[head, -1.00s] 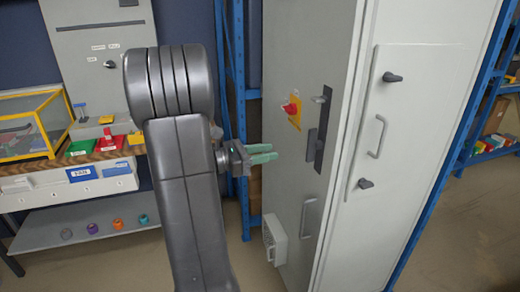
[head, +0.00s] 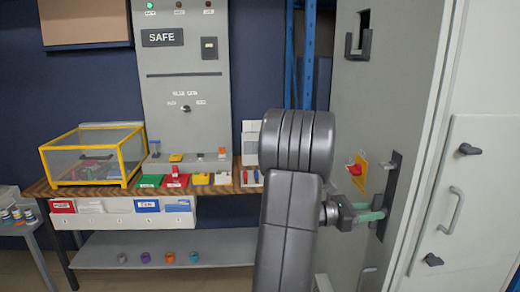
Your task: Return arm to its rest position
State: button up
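My arm rises in the middle of the head view, bent at a dark grey joint. My gripper (head: 374,210) points right, with two green fingers spread a little apart and nothing seen between them. The fingers overlap the lower part of the dark latch plate (head: 391,190) on the grey cabinet (head: 375,110). I cannot tell whether they touch it. A red knob on a yellow plate (head: 358,170) sits just above the gripper. My forearm hides part of the cabinet's lower side and the bench's right end.
A wooden bench (head: 212,189) on the left carries a yellow-framed clear case (head: 95,156) and coloured socket boxes (head: 176,180). A grey panel with a SAFE sign (head: 162,37) stands behind it. A lower shelf (head: 105,252) holds several small coloured parts. Blue racking (head: 308,60) stands behind my arm.

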jog(key=shift+d, duration=0.65)
